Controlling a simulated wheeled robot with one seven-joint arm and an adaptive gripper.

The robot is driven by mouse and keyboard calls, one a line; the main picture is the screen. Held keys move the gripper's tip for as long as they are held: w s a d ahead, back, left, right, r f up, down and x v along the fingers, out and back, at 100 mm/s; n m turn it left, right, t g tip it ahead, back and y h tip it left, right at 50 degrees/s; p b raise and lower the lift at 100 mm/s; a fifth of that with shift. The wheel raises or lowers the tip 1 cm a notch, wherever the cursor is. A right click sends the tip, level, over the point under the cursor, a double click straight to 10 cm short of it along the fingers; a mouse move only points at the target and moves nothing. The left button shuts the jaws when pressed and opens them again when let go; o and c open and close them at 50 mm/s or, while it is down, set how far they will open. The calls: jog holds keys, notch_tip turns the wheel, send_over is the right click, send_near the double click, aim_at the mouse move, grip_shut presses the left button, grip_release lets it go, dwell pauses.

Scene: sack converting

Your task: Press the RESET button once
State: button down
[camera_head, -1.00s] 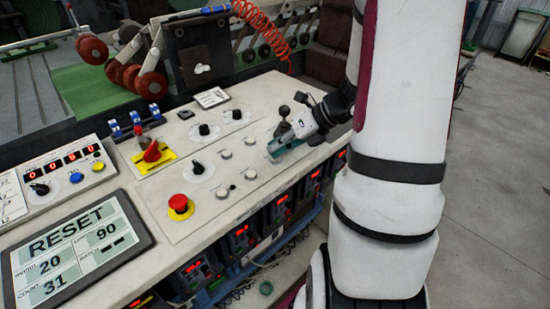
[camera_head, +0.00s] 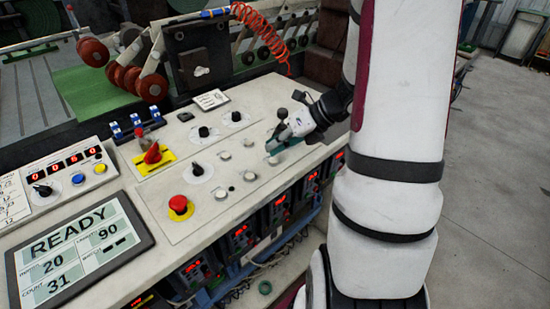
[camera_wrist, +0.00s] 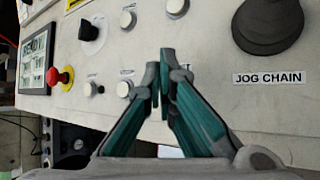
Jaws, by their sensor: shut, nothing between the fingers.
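My gripper (camera_head: 270,147) is shut and empty, over the right part of the pale control panel (camera_head: 180,235). In the wrist view its teal fingers (camera_wrist: 160,75) meet at the tips, in front of the panel. Several round pale buttons sit around it: one (camera_head: 274,160) just below the fingertips, others to the left (camera_head: 249,143) and lower left (camera_head: 250,175). In the wrist view one button (camera_wrist: 125,88) is just left of the fingers; the fingers hide part of the panel behind them. I cannot read which button is RESET. The display (camera_head: 80,250) reads READY.
A red mushroom button (camera_head: 180,203) on a yellow base and a red switch (camera_head: 153,154) are left of the buttons. Black knobs (camera_head: 203,132) stand behind. A black lever with a round base (camera_wrist: 268,25) stands above the JOG CHAIN label (camera_wrist: 268,78), close to my gripper.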

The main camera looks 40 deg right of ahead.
aim_at(275, 158)
jog(key=shift+r, duration=0.15)
notch_tip(275, 158, up, 5)
jog(key=p, duration=0.4)
dwell(0.4)
dwell(0.6)
jog(key=s+a+r+n+g, duration=0.25)
jog(key=a+r+n, duration=0.25)
jog(key=a+n, duration=0.25)
jog(key=s+a+r+n+g, duration=0.1)
jog(key=s+a+r+n, duration=0.2)
jog(key=a+r+n, duration=0.35)
jog(key=s+a+r+n+h, duration=0.2)
jog(key=s+n, duration=0.4)
jog(key=n, duration=0.5)
jog(key=s+a+r+n+t+h, duration=0.1)
jog(key=s+n, duration=0.5)
jog(key=n, duration=0.6)
jog(key=shift+s+a+r+h, duration=0.15)
jog(key=shift+a+r+h, duration=0.8)
jog(key=shift+h, duration=0.35)
